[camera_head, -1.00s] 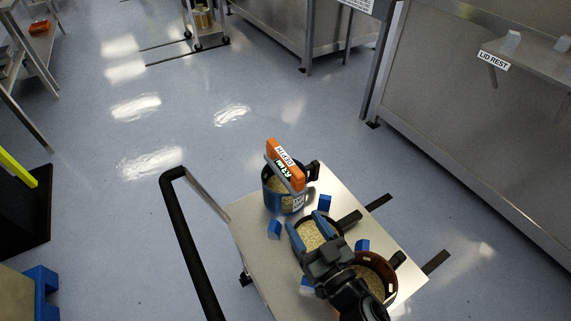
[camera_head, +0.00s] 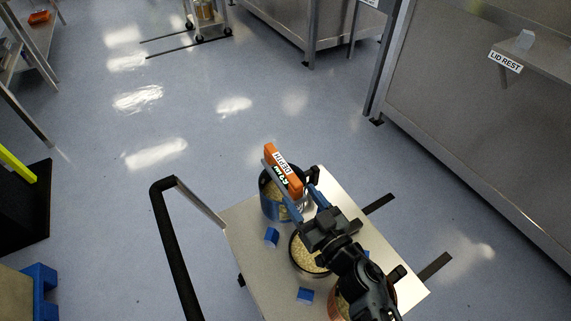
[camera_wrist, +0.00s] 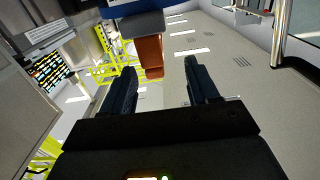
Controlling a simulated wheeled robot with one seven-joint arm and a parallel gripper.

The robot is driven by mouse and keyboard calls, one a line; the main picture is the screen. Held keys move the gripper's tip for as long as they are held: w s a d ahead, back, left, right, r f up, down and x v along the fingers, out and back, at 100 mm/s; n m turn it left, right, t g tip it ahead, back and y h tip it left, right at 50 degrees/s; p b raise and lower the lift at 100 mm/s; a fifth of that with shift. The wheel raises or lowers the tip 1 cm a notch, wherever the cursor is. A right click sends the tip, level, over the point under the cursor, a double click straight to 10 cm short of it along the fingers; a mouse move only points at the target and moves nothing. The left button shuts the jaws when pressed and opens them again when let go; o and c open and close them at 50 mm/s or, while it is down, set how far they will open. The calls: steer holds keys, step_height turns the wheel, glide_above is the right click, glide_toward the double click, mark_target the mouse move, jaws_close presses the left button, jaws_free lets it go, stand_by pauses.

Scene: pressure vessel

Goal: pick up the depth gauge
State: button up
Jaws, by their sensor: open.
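The depth gauge (camera_head: 286,174) is an orange block with a DEPTH label and a small green readout. It sits across the top of a blue-walled container (camera_head: 270,207) of grain at the cart's far end. In the wrist view the gauge's orange body (camera_wrist: 150,57) shows ahead, in the gap between the fingers and closer to the left one. My gripper (camera_wrist: 161,66) is open and empty, with two dark blue fingers. In the head view my gripper (camera_head: 303,197) is close to the gauge's near side; whether it touches is unclear. My wrist hides part of the container.
The steel cart top (camera_head: 245,228) also holds a middle grain container (camera_head: 304,258), another partly hidden under my arm, and small blue blocks (camera_head: 271,237). A black cart handle (camera_head: 172,240) stands at left.

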mark_target(288, 171)
steer(key=shift+w+f, duration=0.1)
steer(key=shift+w, duration=0.25)
steer(key=shift+b+x, duration=0.4)
steer(key=shift+x, duration=0.7)
steer(key=x, duration=0.2)
steer(key=r+b+x, duration=0.1)
steer(key=x, duration=0.2)
steer(key=shift+w, duration=0.35)
steer(key=c, duration=1.1)
jaws_close()
steer(key=shift+r, duration=0.15)
